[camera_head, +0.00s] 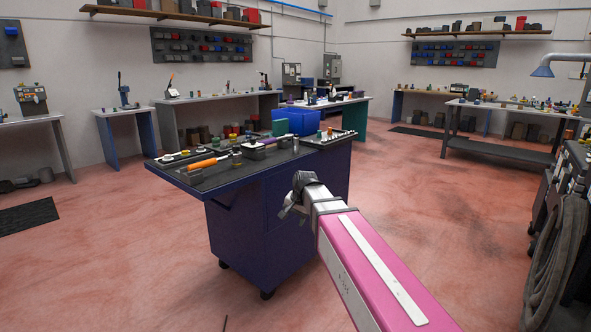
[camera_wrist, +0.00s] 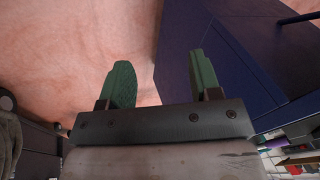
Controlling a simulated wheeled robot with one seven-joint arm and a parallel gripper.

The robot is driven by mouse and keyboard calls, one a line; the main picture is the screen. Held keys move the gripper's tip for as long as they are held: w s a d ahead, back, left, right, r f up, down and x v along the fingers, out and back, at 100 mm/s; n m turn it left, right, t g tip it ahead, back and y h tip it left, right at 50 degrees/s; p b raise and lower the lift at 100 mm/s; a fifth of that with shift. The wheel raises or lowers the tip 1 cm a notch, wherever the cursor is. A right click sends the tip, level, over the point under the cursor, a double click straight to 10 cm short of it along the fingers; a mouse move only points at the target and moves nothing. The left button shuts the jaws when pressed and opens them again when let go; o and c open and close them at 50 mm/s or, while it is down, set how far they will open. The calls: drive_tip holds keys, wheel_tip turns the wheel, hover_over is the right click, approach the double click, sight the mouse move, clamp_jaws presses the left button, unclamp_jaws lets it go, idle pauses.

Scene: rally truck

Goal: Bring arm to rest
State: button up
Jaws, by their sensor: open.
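My gripper (camera_wrist: 160,82) shows in the wrist view with its two green fingers spread apart. Nothing is between them; behind them are the pinkish floor and the side of the blue cart. In the head view my pink arm reaches up from the lower right, and its dark end stands in front of the blue tool cart (camera_head: 262,228). The cart's blue side also shows in the wrist view (camera_wrist: 215,45), at the upper right. I cannot tell whether my arm touches the cart.
A coiled hose (camera_head: 556,262) hangs at the right edge. Workbenches line the walls. The reddish floor (camera_head: 420,205) is open between the cart and the right bench (camera_head: 510,112).

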drive_tip(key=s+d+f+n+g+h, duration=0.2)
drive_tip(key=s+d+f+n+g, duration=0.1)
drive_tip(key=s+d+f, duration=1.3)
wheel_tip(320, 180, down, 3)
drive_tip(key=d+n, duration=0.1)
drive_tip(key=d, duration=0.2)
drive_tip(key=shift+s, duration=0.4)
